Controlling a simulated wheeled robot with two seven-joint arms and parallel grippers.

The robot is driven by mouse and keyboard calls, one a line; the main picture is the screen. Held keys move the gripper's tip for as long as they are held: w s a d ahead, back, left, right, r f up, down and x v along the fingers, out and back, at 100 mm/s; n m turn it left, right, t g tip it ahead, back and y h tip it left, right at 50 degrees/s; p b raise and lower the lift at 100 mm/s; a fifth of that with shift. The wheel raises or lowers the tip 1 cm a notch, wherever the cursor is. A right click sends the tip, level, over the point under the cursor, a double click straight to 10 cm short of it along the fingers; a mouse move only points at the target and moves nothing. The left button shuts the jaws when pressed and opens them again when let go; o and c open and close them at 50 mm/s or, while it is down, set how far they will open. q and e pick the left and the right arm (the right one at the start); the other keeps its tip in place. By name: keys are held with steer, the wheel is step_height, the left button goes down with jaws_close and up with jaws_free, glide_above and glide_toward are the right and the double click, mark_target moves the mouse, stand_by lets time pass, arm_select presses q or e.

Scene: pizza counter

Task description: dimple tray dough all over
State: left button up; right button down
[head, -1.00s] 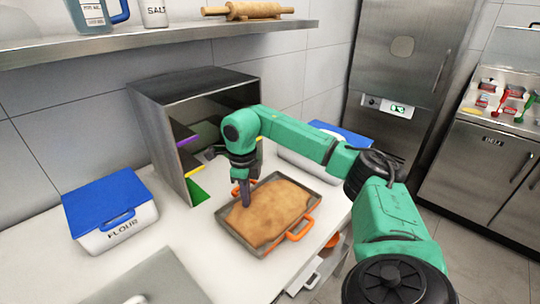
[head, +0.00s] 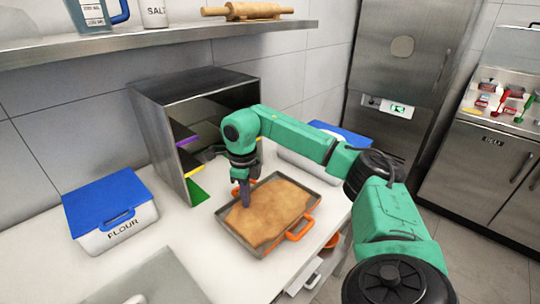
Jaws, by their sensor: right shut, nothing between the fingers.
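The tray (head: 278,250) is a dark rectangular pan with orange handles on the white counter. The tan dough (head: 277,212) fills most of it, with uneven darker patches on its surface. My right gripper (head: 246,204) is shut and empty. It points down at the dough's upper left part, its tips at or just above the surface; I cannot tell whether they touch. My left gripper is not in view.
A steel shelf unit (head: 160,133) with coloured dividers stands behind the tray. A blue-lidded flour bin (head: 120,235) is at left, and another blue-lidded bin (head: 345,133) stands behind my arm. A wall shelf (head: 150,44) runs above. Bare counter (head: 195,235) lies left of the tray.

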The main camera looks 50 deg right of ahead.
steer(key=shift+f+b, duration=0.7)
steer(key=shift+f, duration=0.45)
steer(key=shift+r, duration=0.1)
steer(key=shift+f+p, duration=0.3)
steer(key=shift+f, duration=0.1)
step_height(320, 180, up, 4)
steer(key=p, duration=0.3)
steer(key=shift+f+p, duration=0.2)
steer(key=shift+p, duration=0.1)
